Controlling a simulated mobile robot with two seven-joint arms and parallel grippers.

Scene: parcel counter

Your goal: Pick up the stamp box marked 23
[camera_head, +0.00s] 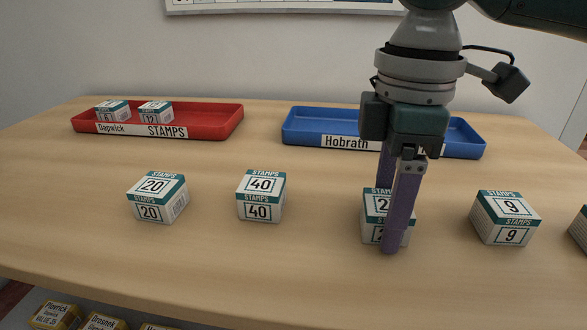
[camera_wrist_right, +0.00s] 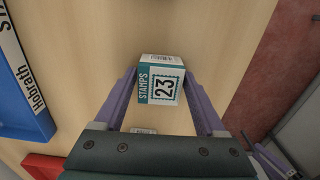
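The stamp box marked 23 (camera_wrist_right: 166,88) is white with teal bands and sits on the counter between my right gripper's purple fingers. In the head view, the box (camera_head: 370,222) is partly hidden behind the near finger. My right gripper (camera_head: 388,220) points down over it, one finger in front of the box and one behind. In the wrist view, the gripper (camera_wrist_right: 160,72) is open, with slim gaps beside the box's top face. Whether a fingertip touches its sides cannot be told.
Box 40 (camera_head: 261,197) and box 20 (camera_head: 158,197) stand left of it, box 9 (camera_head: 504,218) to the right. A blue Hobrath tray (camera_head: 300,140) stands behind. A red Dapwick tray (camera_head: 215,130) holds two boxes at back left. Yellow boxes (camera_head: 55,314) lie below the front edge.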

